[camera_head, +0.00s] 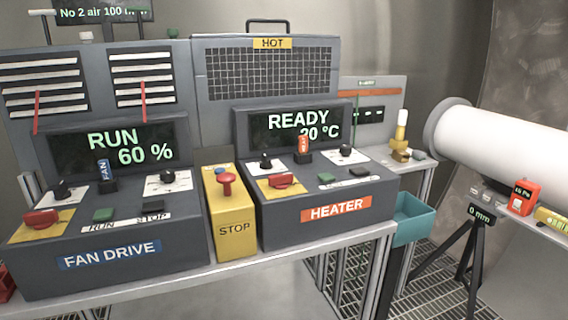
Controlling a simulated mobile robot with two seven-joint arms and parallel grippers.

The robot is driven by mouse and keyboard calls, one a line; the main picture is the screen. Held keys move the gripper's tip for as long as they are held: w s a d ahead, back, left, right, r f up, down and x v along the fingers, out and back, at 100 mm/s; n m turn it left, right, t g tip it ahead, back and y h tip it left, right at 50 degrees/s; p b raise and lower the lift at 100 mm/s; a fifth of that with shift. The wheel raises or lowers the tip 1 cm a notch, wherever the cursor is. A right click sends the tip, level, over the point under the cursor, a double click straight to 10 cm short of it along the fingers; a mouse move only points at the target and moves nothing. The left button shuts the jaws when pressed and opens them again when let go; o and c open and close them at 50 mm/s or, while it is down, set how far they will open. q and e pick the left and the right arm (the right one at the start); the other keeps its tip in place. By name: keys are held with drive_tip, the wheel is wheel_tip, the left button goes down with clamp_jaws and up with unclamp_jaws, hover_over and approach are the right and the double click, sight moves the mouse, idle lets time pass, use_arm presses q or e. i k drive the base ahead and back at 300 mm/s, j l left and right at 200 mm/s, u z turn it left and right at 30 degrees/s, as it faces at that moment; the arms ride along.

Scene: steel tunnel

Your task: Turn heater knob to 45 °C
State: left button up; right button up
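The heater box (385,199) is a grey sloped console with an orange HEATER label (336,208). Its display (292,127) reads READY and 20 °C. A black knob (346,150) sits on a white plate on the right of its top. A second black knob (265,161) is on the left, behind a red switch (281,181) on a yellow plate. An orange-tagged key (303,147) stands between the two knobs. Which knob sets the temperature cannot be read. Neither of my grippers is in view.
The fan drive box (176,242) on the left shows RUN 60 %. A yellow STOP box (235,231) stands between the consoles. A grille box marked HOT (272,43) is behind. A teal bin (413,219), a tripod (470,247) and a white tube (520,140) are right.

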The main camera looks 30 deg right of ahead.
sight(346, 150)
drive_tip(key=z, duration=1.25)
